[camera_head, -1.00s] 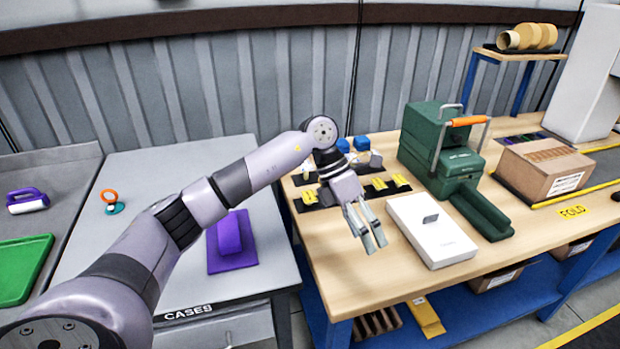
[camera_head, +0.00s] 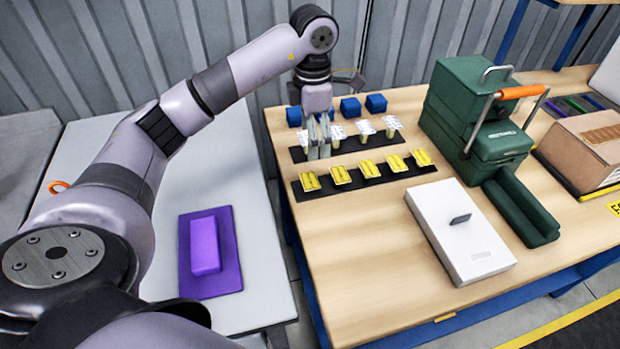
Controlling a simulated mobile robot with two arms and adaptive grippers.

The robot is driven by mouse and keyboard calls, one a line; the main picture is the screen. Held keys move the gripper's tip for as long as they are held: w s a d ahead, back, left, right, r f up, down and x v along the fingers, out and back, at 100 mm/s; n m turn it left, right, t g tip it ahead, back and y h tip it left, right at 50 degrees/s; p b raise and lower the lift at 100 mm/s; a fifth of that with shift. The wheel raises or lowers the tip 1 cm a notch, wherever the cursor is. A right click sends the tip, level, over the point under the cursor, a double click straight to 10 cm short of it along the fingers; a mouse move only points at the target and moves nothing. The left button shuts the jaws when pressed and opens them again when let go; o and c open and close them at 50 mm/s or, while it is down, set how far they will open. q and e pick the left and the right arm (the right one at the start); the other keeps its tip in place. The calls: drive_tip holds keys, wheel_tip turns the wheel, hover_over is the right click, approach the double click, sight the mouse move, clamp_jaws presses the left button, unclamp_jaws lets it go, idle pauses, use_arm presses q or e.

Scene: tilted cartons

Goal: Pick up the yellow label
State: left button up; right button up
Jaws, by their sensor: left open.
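Several yellow labels lie in a row on a black strip (camera_head: 354,184) on the wooden table; the leftmost yellow label (camera_head: 310,181) and the one beside it (camera_head: 341,175) are nearest my left gripper. Others sit farther right, up to the rightmost yellow label (camera_head: 422,158). My left gripper (camera_head: 318,152) is open and points down just behind the left end of this row, over the row of white-topped pieces. Whether it touches anything there I cannot tell. My right gripper is not in view.
Behind the labels, white-topped pieces (camera_head: 365,128) stand on a second black strip, with blue blocks (camera_head: 349,107) behind them. A white box (camera_head: 459,232) and a green machine (camera_head: 475,120) with an orange handle stand to the right. The table front is clear.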

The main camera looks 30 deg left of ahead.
use_arm(q)
hover_over(310, 180)
drive_tip(key=f, duration=0.6)
drive_tip(key=shift+w+d+f+p, duration=0.1)
drive_tip(key=shift+d+f+p, duration=0.1)
drive_tip(key=shift+f+p, duration=0.15)
drive_tip(key=f+p, duration=0.1)
drive_tip(key=f, duration=0.3)
drive_tip(key=shift+a, duration=0.2)
drive_tip(key=shift+f, duration=0.55)
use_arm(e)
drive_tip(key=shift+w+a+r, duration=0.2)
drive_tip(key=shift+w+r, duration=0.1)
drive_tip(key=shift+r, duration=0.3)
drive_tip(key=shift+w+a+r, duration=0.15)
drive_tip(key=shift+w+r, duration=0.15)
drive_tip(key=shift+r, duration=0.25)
use_arm(q)
drive_tip(key=shift+f, duration=0.2)
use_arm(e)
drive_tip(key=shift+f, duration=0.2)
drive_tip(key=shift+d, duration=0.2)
use_arm(q)
drive_tip(key=c, duration=0.8)
